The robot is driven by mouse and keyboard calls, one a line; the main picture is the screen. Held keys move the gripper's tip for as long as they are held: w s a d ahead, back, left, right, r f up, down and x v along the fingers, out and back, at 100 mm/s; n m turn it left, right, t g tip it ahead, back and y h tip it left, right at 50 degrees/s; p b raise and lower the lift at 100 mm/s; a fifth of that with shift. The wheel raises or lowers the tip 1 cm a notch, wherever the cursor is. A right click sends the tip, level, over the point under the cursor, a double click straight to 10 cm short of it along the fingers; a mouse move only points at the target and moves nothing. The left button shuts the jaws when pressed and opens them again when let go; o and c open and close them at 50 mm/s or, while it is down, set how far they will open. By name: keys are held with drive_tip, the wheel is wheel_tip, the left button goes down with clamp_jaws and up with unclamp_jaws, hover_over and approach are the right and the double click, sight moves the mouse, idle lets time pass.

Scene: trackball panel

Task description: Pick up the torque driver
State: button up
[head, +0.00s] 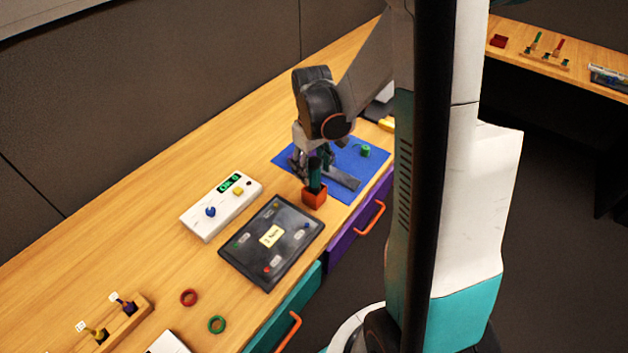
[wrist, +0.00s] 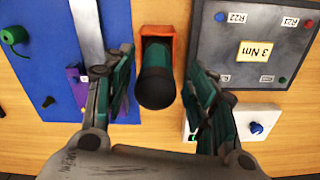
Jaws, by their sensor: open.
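The torque driver (wrist: 155,85) has a dark teal handle with a black end and stands upright in an orange holder (wrist: 172,33). In the head view the driver (head: 315,178) rises from the orange-red holder (head: 314,197), at the near corner of the blue mat. My gripper (wrist: 160,72) is open, with one finger on each side of the handle. In the wrist view a gap shows between the handle and each finger. In the head view my gripper (head: 311,160) is just above and behind the driver. The driver's lower end is hidden in the holder.
A dark panel (head: 252,259) marked 3 Nm lies close beside the holder. A white box (head: 222,214) with a green display stands farther left. The blue mat (head: 352,190) carries a flat grey bar (head: 340,178) and a green spool (head: 364,151). Bare wood lies left.

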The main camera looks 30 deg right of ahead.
sight(314, 180)
drive_tip(key=shift+d+f+b, duration=0.15)
drive_tip(key=shift+f+b, duration=0.45)
drive_tip(key=shift+f, duration=0.8)
drive_tip(key=shift+d+f+b, duration=0.1)
drive_tip(key=shift+f+b, duration=0.5)
drive_tip(key=shift+f, duration=0.75)
drive_tip(key=shift+r, duration=0.1)
drive_tip(key=shift+c, duration=0.6)
drive_tip(key=c, duration=1)
